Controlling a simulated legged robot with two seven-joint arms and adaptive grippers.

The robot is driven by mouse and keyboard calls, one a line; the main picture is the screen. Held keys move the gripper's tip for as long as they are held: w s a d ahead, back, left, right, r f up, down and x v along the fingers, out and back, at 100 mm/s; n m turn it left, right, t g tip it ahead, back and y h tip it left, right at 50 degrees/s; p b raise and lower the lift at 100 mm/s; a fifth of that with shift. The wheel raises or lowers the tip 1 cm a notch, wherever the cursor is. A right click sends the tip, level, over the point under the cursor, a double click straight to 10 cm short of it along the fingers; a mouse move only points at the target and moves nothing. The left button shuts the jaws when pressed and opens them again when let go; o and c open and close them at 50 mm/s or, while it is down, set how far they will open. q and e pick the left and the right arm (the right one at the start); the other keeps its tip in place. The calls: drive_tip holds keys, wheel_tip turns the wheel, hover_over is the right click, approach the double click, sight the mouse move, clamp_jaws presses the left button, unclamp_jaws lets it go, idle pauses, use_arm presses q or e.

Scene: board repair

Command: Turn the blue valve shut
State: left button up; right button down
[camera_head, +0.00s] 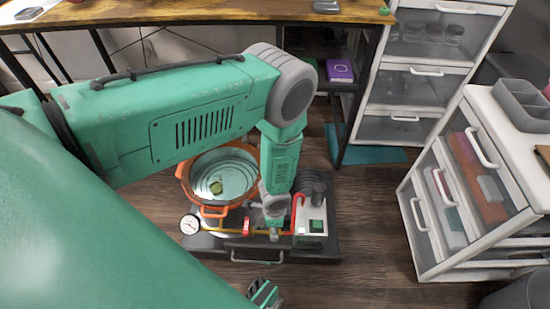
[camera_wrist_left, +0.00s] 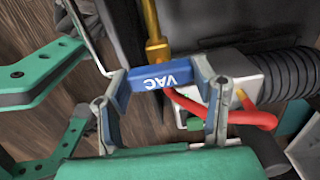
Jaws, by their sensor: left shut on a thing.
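The blue valve handle (camera_wrist_left: 150,77), marked VAC, lies between the two grey fingers of my left gripper (camera_wrist_left: 163,84) in the left wrist view. The fingers are shut on it, one at each end. A brass stem (camera_wrist_left: 154,40) shows just above the handle. In the head view my left gripper (camera_head: 274,225) reaches down to the pipe left of the pump, and it hides the blue valve. A green and dark part at the bottom edge looks like my right gripper (camera_head: 264,293); its fingers cannot be made out clearly.
A red valve (camera_head: 247,226) and a gauge (camera_head: 190,225) sit on the yellow pipe. The pump (camera_head: 312,222) with red hose stands close right of my left gripper. An orange-rimmed pot (camera_head: 183,172) is behind. White drawers (camera_head: 430,237) stand at right; floor between is clear.

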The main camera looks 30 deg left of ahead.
idle(0.5)
use_arm(q)
drive_tip(key=o, duration=1.2)
drive_tip(key=shift+c, duration=0.2)
drive_tip(key=shift+r, duration=0.3)
wheel_tip(320, 180, up, 11)
drive_tip(key=shift+r, duration=0.15)
